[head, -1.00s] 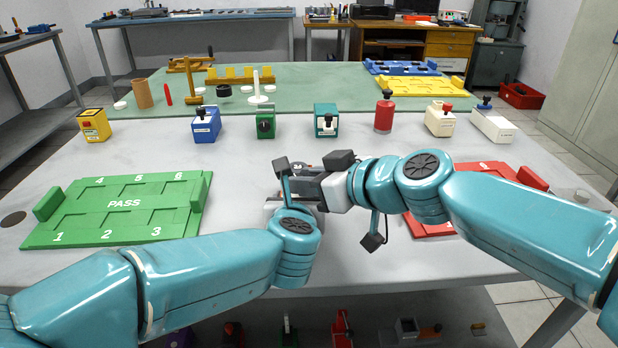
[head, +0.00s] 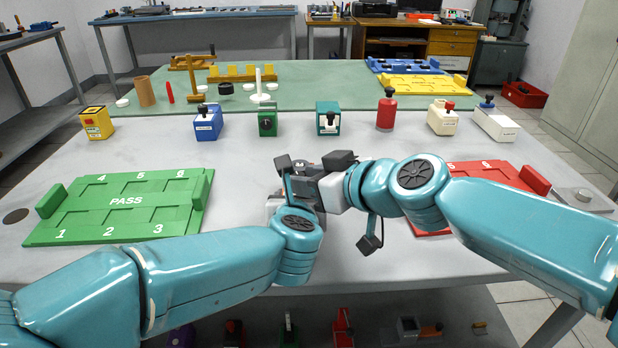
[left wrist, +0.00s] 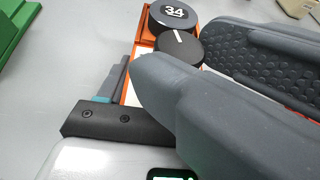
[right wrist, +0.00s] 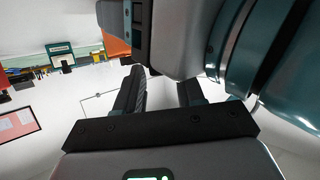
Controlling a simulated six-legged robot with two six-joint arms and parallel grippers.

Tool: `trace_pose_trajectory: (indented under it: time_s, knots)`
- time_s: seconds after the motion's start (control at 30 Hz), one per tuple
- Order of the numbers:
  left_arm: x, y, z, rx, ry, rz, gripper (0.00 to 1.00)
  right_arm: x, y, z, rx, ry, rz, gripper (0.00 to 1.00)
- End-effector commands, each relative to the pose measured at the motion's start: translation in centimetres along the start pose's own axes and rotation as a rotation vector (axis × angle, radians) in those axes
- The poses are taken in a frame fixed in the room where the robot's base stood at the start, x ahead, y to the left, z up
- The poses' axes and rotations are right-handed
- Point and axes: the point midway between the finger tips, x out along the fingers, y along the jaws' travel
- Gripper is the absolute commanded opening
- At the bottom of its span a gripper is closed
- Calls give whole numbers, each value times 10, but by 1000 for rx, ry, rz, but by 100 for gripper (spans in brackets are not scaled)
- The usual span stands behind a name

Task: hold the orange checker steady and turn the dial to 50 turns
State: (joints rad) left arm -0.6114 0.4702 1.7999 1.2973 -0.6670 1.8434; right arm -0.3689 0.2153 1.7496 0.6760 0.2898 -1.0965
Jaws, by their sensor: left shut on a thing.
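The orange checker (left wrist: 146,34) shows in the left wrist view, with a black round cap marked 34 (left wrist: 173,14) and a black dial with a white line (left wrist: 179,47). My left gripper (head: 280,204) is shut on the checker; its fingers are mostly hidden. My right gripper (head: 305,181) is open. Its grey fingers (left wrist: 205,68) lie close over the dial, one on each side in the left wrist view; I cannot tell whether they touch it. In the right wrist view the fingers (right wrist: 160,85) stand apart, with an orange part of the checker (right wrist: 117,45) beyond.
A green PASS tray (head: 125,221) lies at the left and a red tray (head: 500,174) at the right, partly behind my right arm. Several small devices, including a blue one (head: 208,123) and a green one (head: 267,122), stand in a row behind. The table between is clear.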

Motion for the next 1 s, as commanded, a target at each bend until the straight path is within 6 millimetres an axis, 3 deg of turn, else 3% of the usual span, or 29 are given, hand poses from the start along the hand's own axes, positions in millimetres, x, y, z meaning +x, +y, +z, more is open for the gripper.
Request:
trace_pose_trajectory:
  time_s: [0.17, 0.6, 0.77, 1.0]
  knots:
    - [0, 0, 0, 0, 0, 0, 27, -14, 1, -1, -2, 3, 2, 38]
    - [0, 0, 0, 1, 1, 0, 27, -106, 1, 0, 0, 2, 2, 38]
    - [0, 0, 0, 1, 0, 0, 27, -119, 0, 0, 0, 1, 0, 38]
    - [0, 0, 0, 1, 0, 0, 27, -120, 0, 0, 0, -1, 0, 38]
